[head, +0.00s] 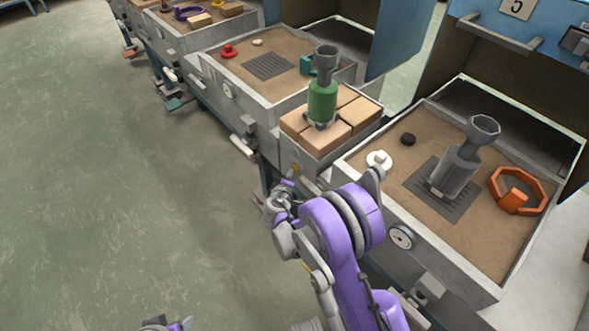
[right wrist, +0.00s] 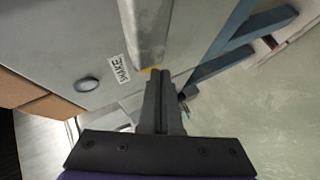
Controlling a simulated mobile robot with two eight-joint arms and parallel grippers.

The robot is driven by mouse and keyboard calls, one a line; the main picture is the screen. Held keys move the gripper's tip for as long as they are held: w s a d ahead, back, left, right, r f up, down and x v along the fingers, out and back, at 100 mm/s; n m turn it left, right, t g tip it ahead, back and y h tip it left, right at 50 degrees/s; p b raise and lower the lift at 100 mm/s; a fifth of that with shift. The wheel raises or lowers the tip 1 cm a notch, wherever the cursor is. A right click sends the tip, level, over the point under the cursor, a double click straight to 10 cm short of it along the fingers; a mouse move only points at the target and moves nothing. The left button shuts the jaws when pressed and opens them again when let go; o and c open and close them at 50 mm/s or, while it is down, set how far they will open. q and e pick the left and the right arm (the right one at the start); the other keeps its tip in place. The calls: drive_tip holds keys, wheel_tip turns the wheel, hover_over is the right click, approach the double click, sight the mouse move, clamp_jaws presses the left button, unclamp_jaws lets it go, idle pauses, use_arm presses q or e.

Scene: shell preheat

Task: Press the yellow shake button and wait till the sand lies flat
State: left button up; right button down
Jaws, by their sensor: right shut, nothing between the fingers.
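The yellow shake button (right wrist: 151,69) shows only as a sliver at my right fingertips in the right wrist view, beside a "SHAKE" label (right wrist: 119,68) on a grey panel. My right gripper (right wrist: 158,73) is shut and empty, its tips at the button; the fingers hide most of it, so I cannot tell whether it is pressed. In the head view the right gripper (head: 272,207) is low beside the sand boxes. Brown sand (head: 395,180) lies in the near box around a grey casting (head: 461,158) on a grate. A bit of my left gripper (head: 167,325) shows at the bottom edge.
The near box also holds an orange ring (head: 517,191), a white piece (head: 379,160) and a black piece (head: 408,139). A green bottle-shaped piece (head: 322,100) stands on bricks (head: 325,142). More sand boxes run back. Open floor (head: 120,180) lies left.

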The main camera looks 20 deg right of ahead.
drive_tip(key=shift+w+d, duration=0.15)
drive_tip(key=shift+d, duration=0.2)
idle(0.3)
idle(0.4)
drive_tip(key=shift+s+a, duration=0.35)
drive_tip(key=shift+a, duration=0.45)
drive_tip(key=a, duration=0.1)
drive_tip(key=s+a, duration=0.1)
drive_tip(key=a, duration=0.2)
drive_tip(key=shift+s+a, duration=0.35)
idle(0.5)
